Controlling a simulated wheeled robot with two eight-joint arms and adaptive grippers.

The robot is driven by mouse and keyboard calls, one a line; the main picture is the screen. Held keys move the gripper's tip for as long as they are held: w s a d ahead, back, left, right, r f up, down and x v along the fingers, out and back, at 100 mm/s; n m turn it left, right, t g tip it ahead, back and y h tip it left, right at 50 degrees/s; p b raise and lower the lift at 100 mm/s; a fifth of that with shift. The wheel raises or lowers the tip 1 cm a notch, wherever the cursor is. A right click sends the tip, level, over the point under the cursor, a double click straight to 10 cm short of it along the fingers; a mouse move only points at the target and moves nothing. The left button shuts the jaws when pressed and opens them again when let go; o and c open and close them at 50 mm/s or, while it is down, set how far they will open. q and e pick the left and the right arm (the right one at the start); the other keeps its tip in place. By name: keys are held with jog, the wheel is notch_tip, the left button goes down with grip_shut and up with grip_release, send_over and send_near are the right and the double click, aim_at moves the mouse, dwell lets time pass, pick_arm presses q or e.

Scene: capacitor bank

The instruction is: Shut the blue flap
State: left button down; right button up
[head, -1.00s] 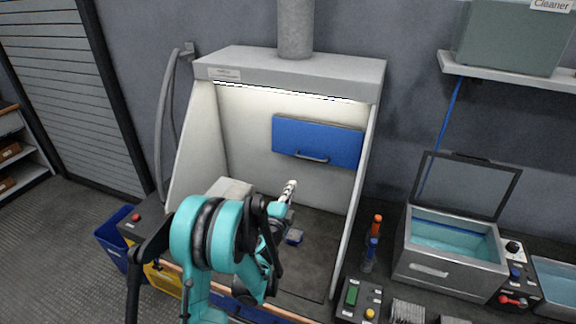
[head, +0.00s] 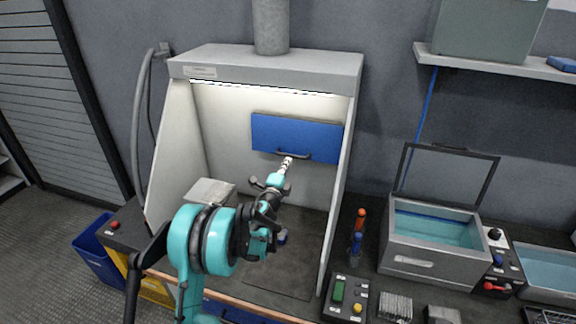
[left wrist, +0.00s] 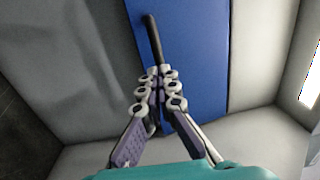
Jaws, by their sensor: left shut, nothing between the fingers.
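The blue flap (head: 312,136) is a wide rectangular panel at the back wall of the hood, with a dark bar handle (head: 320,157) along its lower edge. I cannot tell whether it stands off the wall. In the left wrist view, the shut fingertips (left wrist: 159,73) are at the near end of the handle (left wrist: 151,36), in front of the blue flap (left wrist: 195,60). I cannot tell whether they touch. My right gripper is not in view.
The hood's side walls (head: 338,205) flank my left arm, and its canopy (head: 265,68) is above. An open-lidded bath (head: 430,250) stands to the right.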

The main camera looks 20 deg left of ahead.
aim_at(294, 153)
pick_arm(q)
jog(key=shift+w, duration=0.6)
jog(key=shift+w+f+b, duration=0.3)
jog(key=shift+w+b, duration=0.05)
jog(key=shift+w, duration=0.15)
jog(key=shift+w+f+b, duration=0.25)
jog(key=shift+w+b, duration=0.05)
jog(key=shift+w, duration=0.15)
